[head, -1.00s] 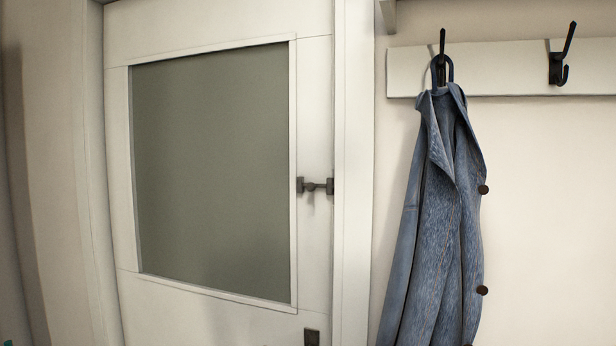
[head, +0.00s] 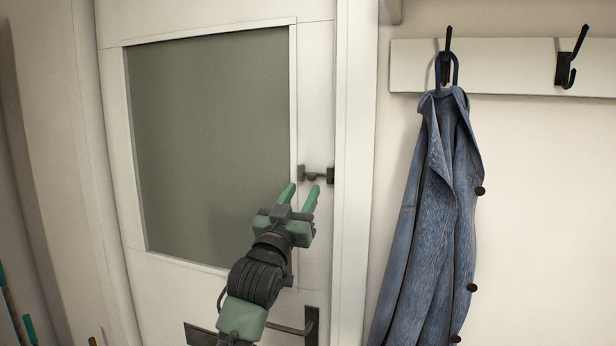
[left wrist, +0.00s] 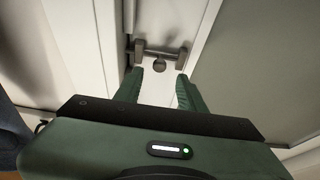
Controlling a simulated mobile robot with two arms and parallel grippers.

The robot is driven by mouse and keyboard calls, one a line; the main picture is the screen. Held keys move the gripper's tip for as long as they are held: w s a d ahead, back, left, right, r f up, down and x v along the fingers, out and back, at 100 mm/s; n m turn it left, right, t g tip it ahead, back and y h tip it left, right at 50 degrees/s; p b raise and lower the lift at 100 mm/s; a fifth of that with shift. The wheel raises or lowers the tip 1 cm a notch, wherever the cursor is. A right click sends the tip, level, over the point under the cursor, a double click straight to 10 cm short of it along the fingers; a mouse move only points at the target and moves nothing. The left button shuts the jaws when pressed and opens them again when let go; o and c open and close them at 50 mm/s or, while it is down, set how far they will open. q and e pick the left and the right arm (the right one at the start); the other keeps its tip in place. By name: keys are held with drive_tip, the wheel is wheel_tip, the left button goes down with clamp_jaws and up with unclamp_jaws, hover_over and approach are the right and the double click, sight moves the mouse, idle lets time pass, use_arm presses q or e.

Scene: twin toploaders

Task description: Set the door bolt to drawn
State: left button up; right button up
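The door bolt (head: 317,175) is a small dark metal bar with a knob, mounted across the right edge of the white door (head: 210,268) and reaching to the frame. It also shows in the left wrist view (left wrist: 159,54), with the round knob between two brackets. My left gripper (head: 301,190) is open just below the bolt, its green fingers pointing up toward it. In the left wrist view the fingertips (left wrist: 160,75) are on either side of the knob, a little short of it and apart from it. My right gripper is not in view.
A dark door handle (head: 310,325) is below the bolt, partly behind my left arm. A blue denim jacket (head: 437,200) hangs from a hook on the white rail (head: 510,68) to the right. The wall beyond the jacket is clear.

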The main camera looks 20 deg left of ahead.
sight(310, 178)
use_arm(q)
drive_tip(key=p+x, duration=0.1)
drive_tip(key=x, duration=0.3)
drive_tip(key=shift+s+d, duration=0.1)
drive_tip(key=shift+w+p, duration=0.3)
drive_tip(key=shift+w, duration=0.1)
clamp_jaws()
idle(1.0)
